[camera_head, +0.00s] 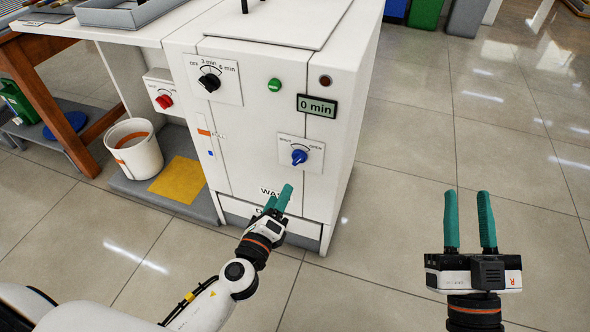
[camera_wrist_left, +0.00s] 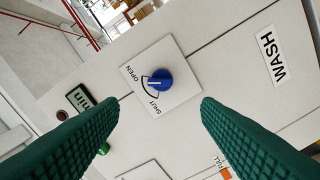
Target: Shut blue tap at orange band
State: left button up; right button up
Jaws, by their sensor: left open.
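The blue tap (camera_head: 299,157) is a round knob on a white plate marked SHUT and OPEN, on the cabinet front. In the left wrist view the tap (camera_wrist_left: 158,80) has a white line pointing between the two words. The orange band (camera_head: 204,132) crosses a narrow upright strip beside the word FULL. A blue mark (camera_head: 210,153) shows lower on that strip, below the band. My left gripper (camera_head: 279,198) is open and empty, below and in front of the tap, apart from it. My right gripper (camera_head: 468,197) is open and empty over the floor at right.
The white cabinet (camera_head: 250,110) also carries a black timer knob (camera_head: 209,82), a green button (camera_head: 274,85) and a "0 min" display (camera_head: 317,107). A red knob (camera_head: 164,101) and a white bucket (camera_head: 134,152) with an orange stripe are at left. Floor at right is clear.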

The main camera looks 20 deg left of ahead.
aim_at(296, 162)
pick_arm(q)
jog(key=w, duration=1.1)
jog(key=shift+w+d, duration=0.2)
jog(key=shift+w, duration=0.15)
jog(key=c, duration=0.9)
